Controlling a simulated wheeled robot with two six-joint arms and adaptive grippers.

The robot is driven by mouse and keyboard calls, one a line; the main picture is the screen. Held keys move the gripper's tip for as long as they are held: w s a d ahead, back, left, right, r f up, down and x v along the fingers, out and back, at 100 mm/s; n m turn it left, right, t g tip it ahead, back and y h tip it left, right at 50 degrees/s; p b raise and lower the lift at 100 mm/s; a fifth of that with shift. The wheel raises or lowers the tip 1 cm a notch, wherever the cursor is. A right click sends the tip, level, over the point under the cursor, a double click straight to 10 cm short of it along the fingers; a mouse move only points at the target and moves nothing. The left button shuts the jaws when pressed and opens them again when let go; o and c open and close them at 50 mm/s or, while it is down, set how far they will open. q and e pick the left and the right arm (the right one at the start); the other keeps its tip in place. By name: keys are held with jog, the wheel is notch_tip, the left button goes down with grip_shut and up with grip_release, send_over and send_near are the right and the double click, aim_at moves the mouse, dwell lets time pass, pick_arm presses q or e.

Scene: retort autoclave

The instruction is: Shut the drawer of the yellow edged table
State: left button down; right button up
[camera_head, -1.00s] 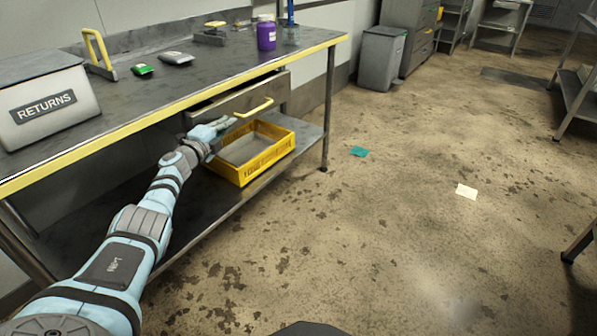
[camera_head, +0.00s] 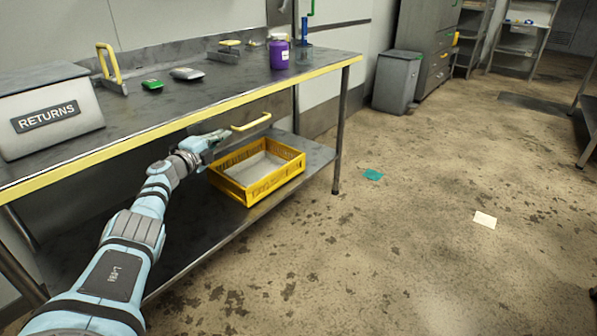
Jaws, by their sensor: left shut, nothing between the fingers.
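The yellow edged table (camera_head: 204,112) stands along the left wall. Its drawer shows just under the table edge, mainly by its yellow bar handle (camera_head: 251,122); most of the drawer front is hidden under the edge. The drawer looks nearly or fully in; I cannot tell if a small gap is left. My left gripper (camera_head: 221,136) is shut and empty, just left of the handle and close to the drawer front. I cannot tell whether it touches. My right gripper is out of view.
A yellow crate (camera_head: 248,199) sits on the lower shelf below the drawer. A RETURNS box (camera_head: 75,135), a purple jar (camera_head: 279,52) and small tools stand on the tabletop. A grey bin (camera_head: 394,85) stands beyond. The floor at right is open, with two flat scraps.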

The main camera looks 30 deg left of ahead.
pick_arm(q)
jog(key=shift+a, duration=0.1)
jog(key=s+d, duration=0.1)
jog(key=s, duration=0.6)
jog(key=shift+s, duration=0.2)
jog(key=shift+d, duration=0.1)
